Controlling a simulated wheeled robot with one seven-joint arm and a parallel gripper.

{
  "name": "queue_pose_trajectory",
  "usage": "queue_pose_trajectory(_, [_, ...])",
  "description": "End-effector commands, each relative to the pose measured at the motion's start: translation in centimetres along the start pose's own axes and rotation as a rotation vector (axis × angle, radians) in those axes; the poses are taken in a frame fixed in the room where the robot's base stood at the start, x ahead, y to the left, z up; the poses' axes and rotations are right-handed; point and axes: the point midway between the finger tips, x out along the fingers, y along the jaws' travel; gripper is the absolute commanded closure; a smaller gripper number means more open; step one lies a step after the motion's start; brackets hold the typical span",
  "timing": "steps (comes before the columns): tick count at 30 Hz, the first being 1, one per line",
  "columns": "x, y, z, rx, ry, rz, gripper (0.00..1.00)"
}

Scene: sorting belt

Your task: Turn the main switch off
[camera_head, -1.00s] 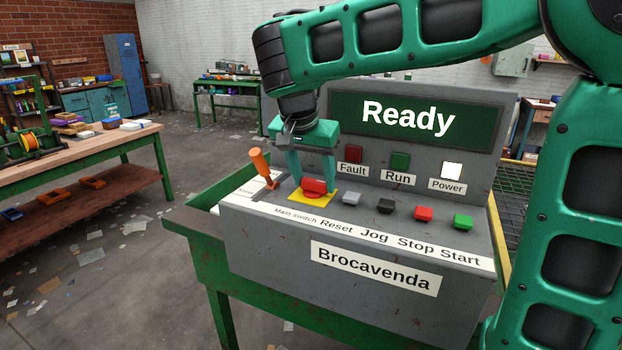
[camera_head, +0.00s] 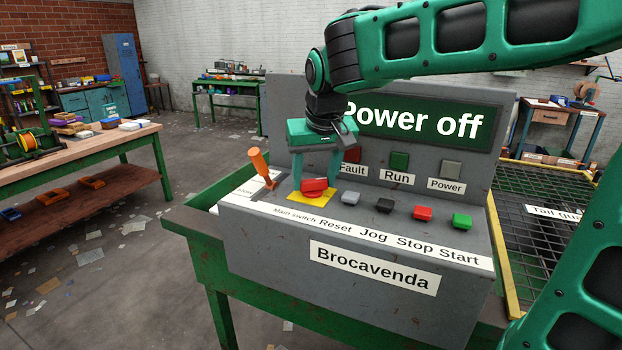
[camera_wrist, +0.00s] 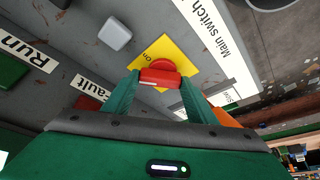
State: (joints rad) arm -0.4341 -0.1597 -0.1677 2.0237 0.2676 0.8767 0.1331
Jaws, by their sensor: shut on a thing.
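The main switch is a red rotary knob (camera_head: 314,187) on a yellow plate (camera_head: 309,200), at the left of the grey control panel (camera_head: 260,215). My gripper (camera_head: 316,185) points down at the knob, with a finger on either side. In the wrist view my gripper (camera_wrist: 160,82) is shut on the red knob (camera_wrist: 160,77), above the yellow plate (camera_wrist: 181,48). The display (camera_head: 410,122) reads "Power off". The power lamp (camera_head: 451,169) is grey and unlit. The knob's base is partly hidden.
An orange lever (camera_head: 260,164) stands just left of the knob. Grey, black, red and green buttons (camera_head: 423,213) sit in a row to the right. A mesh-covered belt frame (camera_head: 545,195) is on the right. A workbench (camera_head: 90,145) stands at the left.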

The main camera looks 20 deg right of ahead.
Motion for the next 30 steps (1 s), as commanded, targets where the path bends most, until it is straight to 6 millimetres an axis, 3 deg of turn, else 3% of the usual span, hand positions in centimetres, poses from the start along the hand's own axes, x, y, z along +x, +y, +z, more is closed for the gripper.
queue_pose_trajectory(18, [0.0,0.55,-0.52,-0.528,0.005,-0.219,0.71])
queue_pose_trajectory(30, [0.09,0.67,-0.7,-0.765,0.006,-0.316,0.71])
